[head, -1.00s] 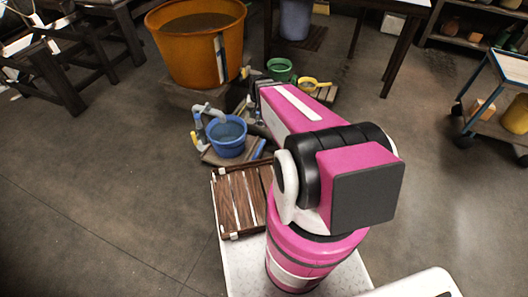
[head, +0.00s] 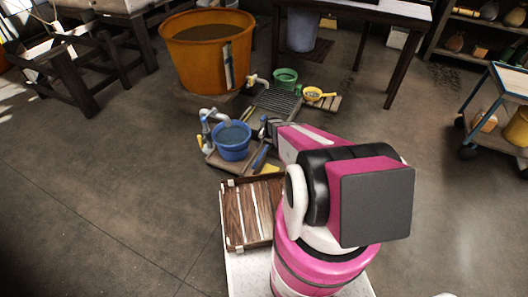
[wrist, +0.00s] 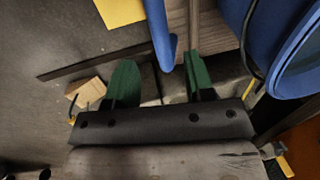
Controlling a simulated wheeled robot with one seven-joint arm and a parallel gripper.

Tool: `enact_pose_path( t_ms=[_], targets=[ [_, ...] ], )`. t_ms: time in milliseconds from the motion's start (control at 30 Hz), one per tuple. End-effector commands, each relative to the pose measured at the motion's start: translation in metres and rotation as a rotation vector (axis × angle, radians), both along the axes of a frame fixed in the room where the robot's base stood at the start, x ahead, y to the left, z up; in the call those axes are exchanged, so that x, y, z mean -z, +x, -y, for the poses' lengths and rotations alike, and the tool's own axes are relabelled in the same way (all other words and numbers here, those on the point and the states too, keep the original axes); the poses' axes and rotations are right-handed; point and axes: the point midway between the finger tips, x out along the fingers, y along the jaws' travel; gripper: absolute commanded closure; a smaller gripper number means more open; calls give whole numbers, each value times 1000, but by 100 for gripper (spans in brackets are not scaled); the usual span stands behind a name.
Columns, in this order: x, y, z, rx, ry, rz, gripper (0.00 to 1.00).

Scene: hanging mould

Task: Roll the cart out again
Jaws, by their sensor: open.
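A cart (head: 510,82) with a pale top, blue side rail and dark wheels stands at the right edge of the head view, partly cut off. My gripper (wrist: 160,78) is open, with its two green fingers apart in the wrist view. The end of a blue bar (wrist: 160,35) shows between the fingers; I cannot tell whether it touches either one. In the head view my gripper is mostly hidden by my arm, near the blue tub (head: 231,141) and far from the cart.
A yellow container (head: 517,128) is on the cart's lower shelf. A large orange tub (head: 190,62), a green bowl (head: 285,77) and a yellow ladle (head: 318,95) are beyond my arm. A dark table (head: 345,16) stands behind. Floor left of the blue tub is clear.

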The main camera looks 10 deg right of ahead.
Motion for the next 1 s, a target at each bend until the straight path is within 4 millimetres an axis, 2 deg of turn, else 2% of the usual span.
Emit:
enact_pose_path(
  t_ms=[100, 300, 433, 667, 767, 800, 833, 1000],
  targets=[
    [24, 5, -4, -1, 0, -1, 52],
    [52, 8, -8, -1, 0, 0, 52],
    [58, 8, -9, -1, -1, 1, 52],
    [59, 7, -9, -1, -1, 1, 52],
    [59, 7, -9, -1, 0, 0, 81],
    [59, 7, -9, -1, 0, 0, 94],
    [59, 7, -9, -1, 0, 0, 100],
    [58, 7, -9, -1, 0, 0, 100]
  ],
)
